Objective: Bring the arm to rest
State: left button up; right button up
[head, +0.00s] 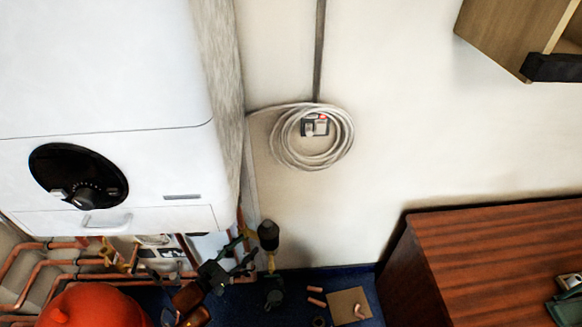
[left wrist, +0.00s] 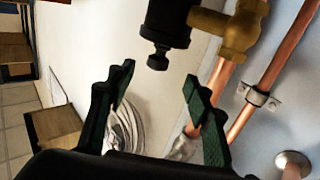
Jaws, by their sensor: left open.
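My left gripper (head: 247,254) is below the white boiler in the head view, with its fingers spread and empty. In the left wrist view my left gripper (left wrist: 158,82) has its dark green fingers apart, with nothing between them. A black cylindrical part (left wrist: 168,25) with a small knob is just beyond the fingertips, apparently clear of them. It joins a brass fitting (left wrist: 228,30) on a copper pipe (left wrist: 222,80). The black part also shows in the head view (head: 268,235), just right of the gripper. My right gripper is not in view.
The white boiler (head: 100,75) hangs over copper pipes (head: 75,262) at left. A red-orange rounded object (head: 95,306) is at the lower left. Copper pieces (head: 316,296) and a brown sheet (head: 343,304) lie on the blue surface. A wooden cabinet (head: 490,245) stands at right.

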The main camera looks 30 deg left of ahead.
pick_arm(q)
jog(key=s+a+f+n+g+y+p, duration=0.1)
jog(key=s+f+g, duration=0.2)
jog(key=s+f, duration=0.5)
jog(key=s+a+f+g+y+p, duration=0.1)
jog(key=s+f+g+y, duration=0.15)
jog(key=f, duration=1.05)
jog(key=s+a+f+n+g+y+p, duration=0.1)
jog(key=s+a+f+g+p, duration=0.15)
jog(key=s+f, duration=0.55)
jog(key=s+d+f+g, duration=0.3)
jog(key=s+d+f, duration=0.1)
jog(key=s, duration=0.6)
jog(key=s+d+f+g+p, duration=0.1)
jog(key=s+d+f+g, duration=0.2)
jog(key=s+f, duration=0.4)
jog(key=s+d+f+g+p, duration=0.1)
jog(key=s+d+f+g, duration=0.2)
jog(key=s, duration=1.1)
notch_tip(320, 180, down, 4)
jog(key=shift+s+d+r+m, duration=0.25)
jog(key=shift+d+m, duration=0.15)
jog(key=shift+d, duration=0.55)
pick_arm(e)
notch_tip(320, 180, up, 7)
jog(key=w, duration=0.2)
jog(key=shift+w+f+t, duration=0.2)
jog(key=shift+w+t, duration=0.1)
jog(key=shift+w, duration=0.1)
